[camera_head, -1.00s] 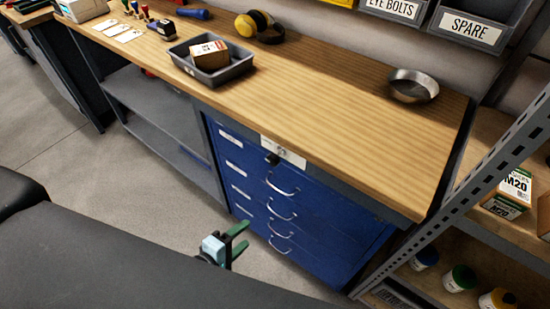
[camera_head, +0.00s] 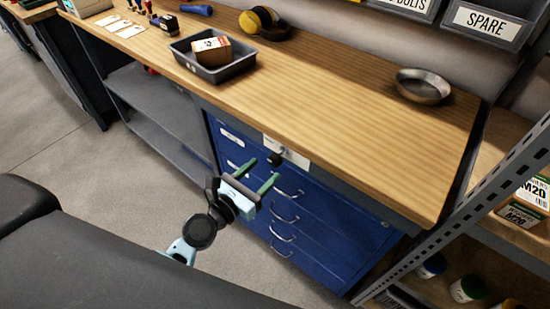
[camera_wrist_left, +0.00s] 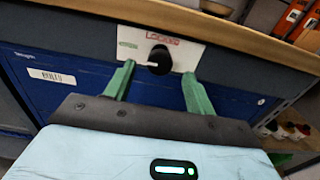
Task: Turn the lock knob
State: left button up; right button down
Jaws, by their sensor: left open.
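The black lock knob (camera_head: 275,159) sits on a white label plate (camera_head: 289,151) on the bench's front edge, above the blue drawers (camera_head: 305,215). In the left wrist view the knob (camera_wrist_left: 159,60) has a pale pointer line toward the left, under red lettering that seems to read "LOCKED"; a green mark is at the plate's left. My left gripper (camera_head: 264,172) is open, its green fingers pointing at the plate. In the left wrist view the knob shows between and beyond the left gripper's fingertips (camera_wrist_left: 158,77), apparently untouched. My right gripper is not in view.
The wooden bench top (camera_head: 340,110) holds a grey tray (camera_head: 235,69) with a small box, a metal bowl (camera_head: 423,86) and yellow ear defenders (camera_head: 262,22). A metal shelf rack (camera_head: 480,190) stands at the right. Floor is clear at left.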

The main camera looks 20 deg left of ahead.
aim_at(273, 162)
pick_arm(q)
jog(key=x, duration=0.6)
jog(key=shift+c, duration=0.7)
jog(key=c, duration=0.8)
